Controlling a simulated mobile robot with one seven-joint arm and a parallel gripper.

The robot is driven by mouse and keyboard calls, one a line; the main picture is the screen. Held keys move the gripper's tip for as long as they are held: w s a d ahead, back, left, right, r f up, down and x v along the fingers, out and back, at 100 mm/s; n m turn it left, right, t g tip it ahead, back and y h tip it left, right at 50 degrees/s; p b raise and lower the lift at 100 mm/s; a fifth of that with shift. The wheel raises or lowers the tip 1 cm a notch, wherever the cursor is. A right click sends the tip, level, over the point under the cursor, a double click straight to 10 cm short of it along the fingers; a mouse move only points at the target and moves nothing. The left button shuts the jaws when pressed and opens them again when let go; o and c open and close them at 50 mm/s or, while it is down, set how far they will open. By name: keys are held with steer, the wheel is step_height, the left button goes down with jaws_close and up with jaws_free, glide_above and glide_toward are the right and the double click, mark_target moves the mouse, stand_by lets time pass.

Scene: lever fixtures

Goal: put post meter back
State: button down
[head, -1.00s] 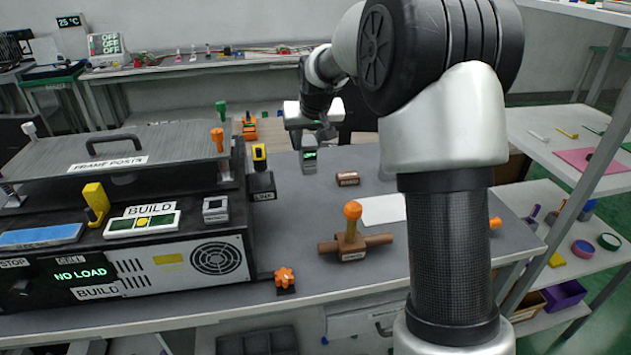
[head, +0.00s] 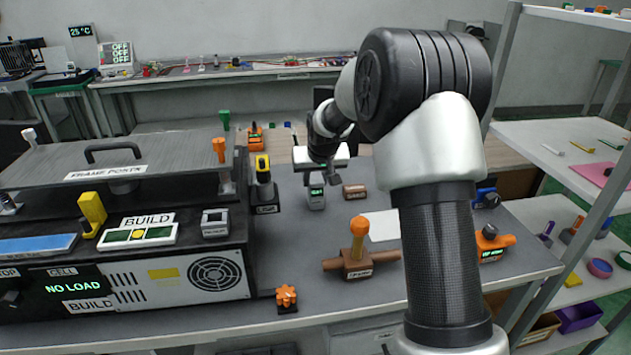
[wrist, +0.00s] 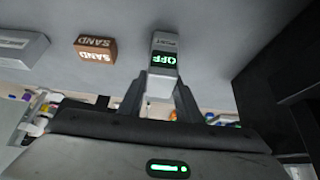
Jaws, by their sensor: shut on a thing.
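The post meter (head: 316,199) is a small pale grey block with a lit green display. In the head view it is upright at bench level, left of the sand block. In the wrist view the meter (wrist: 163,82) sits between my fingers, and its display reads OFF, upside down. My gripper (head: 317,180) is shut on the meter's upper part. The wrist view shows one finger on each side of it (wrist: 160,98). The meter's foot is at or very near the grey bench top (head: 290,240); I cannot tell whether it touches.
The brown sand block (head: 355,192) is close on the right. A black fixture with a yellow-topped lever (head: 263,170) stands on the left, beside the large build machine (head: 150,280). A brown block with an orange-topped lever (head: 358,245) stands in front. Bare bench lies between.

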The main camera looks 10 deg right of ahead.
steer(key=shift+f, duration=0.15)
steer(key=c, duration=1.3)
jaws_free()
